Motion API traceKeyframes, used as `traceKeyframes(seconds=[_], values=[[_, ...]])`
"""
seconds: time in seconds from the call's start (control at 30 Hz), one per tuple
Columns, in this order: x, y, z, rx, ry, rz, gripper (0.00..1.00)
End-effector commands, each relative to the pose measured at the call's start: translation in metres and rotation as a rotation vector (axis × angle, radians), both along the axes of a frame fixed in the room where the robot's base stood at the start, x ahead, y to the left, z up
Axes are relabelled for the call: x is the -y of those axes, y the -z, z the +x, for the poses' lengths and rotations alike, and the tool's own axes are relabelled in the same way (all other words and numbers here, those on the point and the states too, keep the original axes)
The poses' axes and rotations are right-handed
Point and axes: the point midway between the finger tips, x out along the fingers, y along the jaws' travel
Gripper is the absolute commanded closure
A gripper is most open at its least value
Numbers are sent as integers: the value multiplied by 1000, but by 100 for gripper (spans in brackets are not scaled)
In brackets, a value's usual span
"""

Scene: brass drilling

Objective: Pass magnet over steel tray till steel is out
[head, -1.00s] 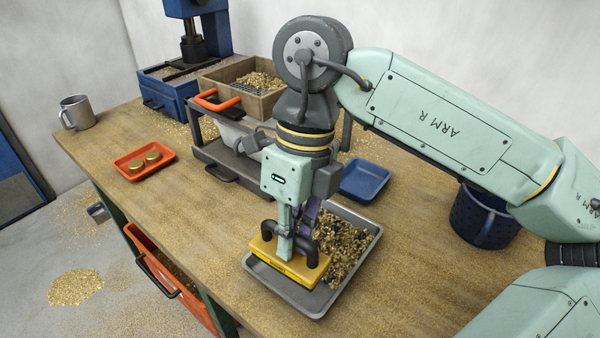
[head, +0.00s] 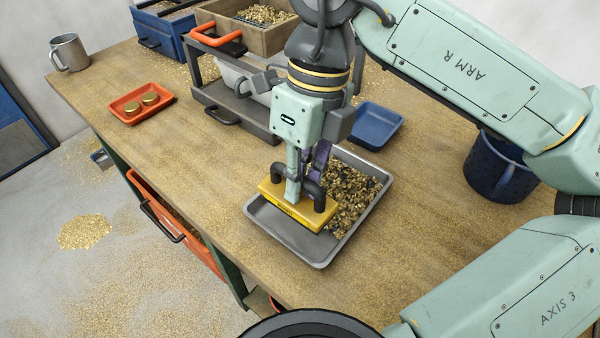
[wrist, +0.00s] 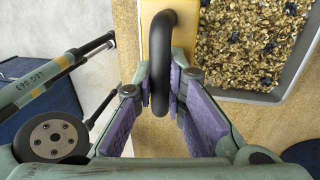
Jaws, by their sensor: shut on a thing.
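The magnet is a yellow block (head: 283,203) with a black arched handle (wrist: 161,50). My gripper (head: 303,178) is shut on the handle, with purple finger pads on both sides of it in the wrist view. The magnet hangs over the near left part of the grey steel tray (head: 322,260). Brass chips (head: 350,193) mixed with dark bits lie in the tray's far right part; dark bits also show among the chips in the wrist view (wrist: 250,40). The magnet's underside is hidden, so I cannot tell whether steel clings to it. The near tray floor looks bare.
A blue tray (head: 376,128) lies behind the steel tray. A dark blue perforated bucket (head: 495,170) stands at right. An orange tray (head: 128,108) with brass discs and a grey mug (head: 68,52) are at left. A sieve stand (head: 225,108) stands behind. Front left bench is clear.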

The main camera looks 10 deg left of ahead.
Motion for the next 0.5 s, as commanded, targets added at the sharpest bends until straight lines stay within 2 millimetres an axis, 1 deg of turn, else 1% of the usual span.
traceKeyframes(seconds=[0.03,0.5], values=[[0,5,0,0,0,1,100],[0,32,0,0,0,2,100]])
